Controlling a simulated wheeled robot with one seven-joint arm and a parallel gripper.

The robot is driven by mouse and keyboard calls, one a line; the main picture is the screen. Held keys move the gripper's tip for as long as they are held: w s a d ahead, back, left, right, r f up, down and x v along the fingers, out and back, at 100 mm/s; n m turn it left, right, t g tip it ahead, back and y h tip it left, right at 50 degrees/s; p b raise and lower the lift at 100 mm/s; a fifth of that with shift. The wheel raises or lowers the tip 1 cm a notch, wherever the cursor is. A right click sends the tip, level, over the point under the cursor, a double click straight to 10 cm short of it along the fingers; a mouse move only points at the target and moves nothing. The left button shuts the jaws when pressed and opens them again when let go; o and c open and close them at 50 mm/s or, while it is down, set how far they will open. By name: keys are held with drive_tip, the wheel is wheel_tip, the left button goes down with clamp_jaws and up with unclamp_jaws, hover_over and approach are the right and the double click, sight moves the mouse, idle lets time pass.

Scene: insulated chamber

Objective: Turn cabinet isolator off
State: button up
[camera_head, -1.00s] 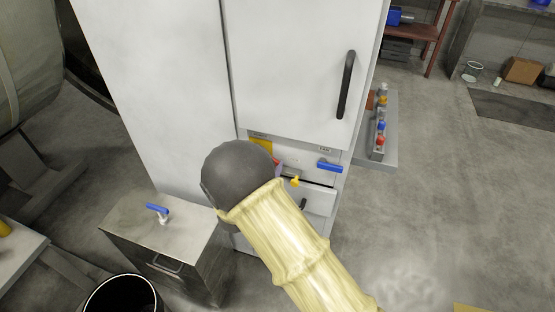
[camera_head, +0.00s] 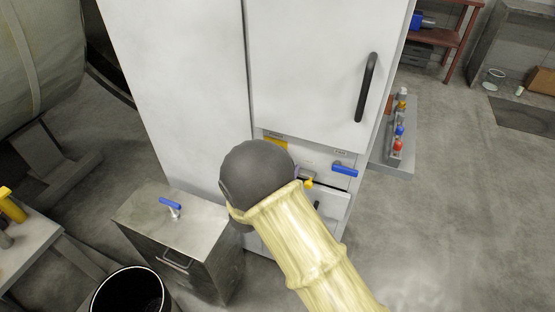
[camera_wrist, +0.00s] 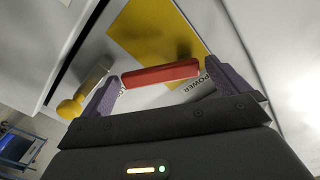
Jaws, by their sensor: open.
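The white cabinet (camera_head: 310,60) stands in the middle of the head view, with a control panel below its door. In the wrist view a red handle (camera_wrist: 160,74) lies across the gap between the two purple fingers of my gripper (camera_wrist: 162,70). The fingers are open, one near each end of it; I cannot tell whether they touch it. A label reading POWER (camera_wrist: 197,86) is beside it, and a yellow plate (camera_wrist: 150,32) lies behind. In the head view my arm's dark wrist hides the red handle and most of my gripper.
A blue handle (camera_head: 345,170) and a yellow knob (camera_head: 308,183) are on the panel close to my gripper. A metal box with a blue-handled valve (camera_head: 170,204) stands at left, with a black bin (camera_head: 130,292) before it.

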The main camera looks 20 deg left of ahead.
drive_tip(key=s, duration=1.7)
drive_tip(key=shift+s+a+b, duration=0.15)
drive_tip(key=shift+a+b, duration=0.1)
drive_tip(key=shift+b, duration=0.2)
